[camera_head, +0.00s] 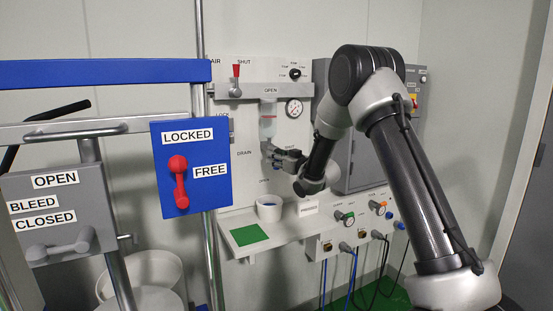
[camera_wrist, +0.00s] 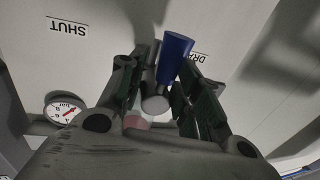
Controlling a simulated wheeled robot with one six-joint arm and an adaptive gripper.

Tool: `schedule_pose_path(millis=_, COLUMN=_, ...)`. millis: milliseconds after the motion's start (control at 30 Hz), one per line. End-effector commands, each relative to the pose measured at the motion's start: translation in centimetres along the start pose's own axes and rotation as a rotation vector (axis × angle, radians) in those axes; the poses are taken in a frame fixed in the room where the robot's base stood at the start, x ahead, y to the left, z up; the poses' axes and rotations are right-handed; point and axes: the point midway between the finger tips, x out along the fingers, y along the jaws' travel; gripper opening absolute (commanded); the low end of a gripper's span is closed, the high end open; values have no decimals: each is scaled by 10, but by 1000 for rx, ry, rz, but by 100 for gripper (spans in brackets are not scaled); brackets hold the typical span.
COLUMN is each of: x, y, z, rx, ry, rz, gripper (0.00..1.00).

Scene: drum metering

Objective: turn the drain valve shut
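The drain valve shows in the wrist view as a blue lever (camera_wrist: 175,55) on a grey round stem (camera_wrist: 154,103). My gripper (camera_wrist: 160,78) has one finger on each side of it, with gaps visible, so it is open around the valve. Contact with the lever is not certain. In the head view my gripper (camera_head: 275,156) is at the wall panel, right of the DRAIN label (camera_head: 245,153), below the clear sight vessel (camera_head: 268,122). There it hides most of the valve. A SHUT label (camera_wrist: 69,27) shows upside down in the wrist view.
A gauge (camera_head: 294,108) and a red-handled valve (camera_head: 236,78) are above my gripper. A white cup (camera_head: 269,208) and a green pad (camera_head: 248,235) are on the shelf (camera_head: 290,232) below. A blue LOCKED/FREE plate (camera_head: 212,150) stands at left.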

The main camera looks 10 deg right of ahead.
Motion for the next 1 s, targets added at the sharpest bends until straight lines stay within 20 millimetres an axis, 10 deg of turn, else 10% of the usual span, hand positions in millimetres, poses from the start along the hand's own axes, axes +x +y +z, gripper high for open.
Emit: schedule_pose_path(millis=1000, x=-1, y=5, z=-2, rx=-520, ry=-103, rz=-12, gripper=0)
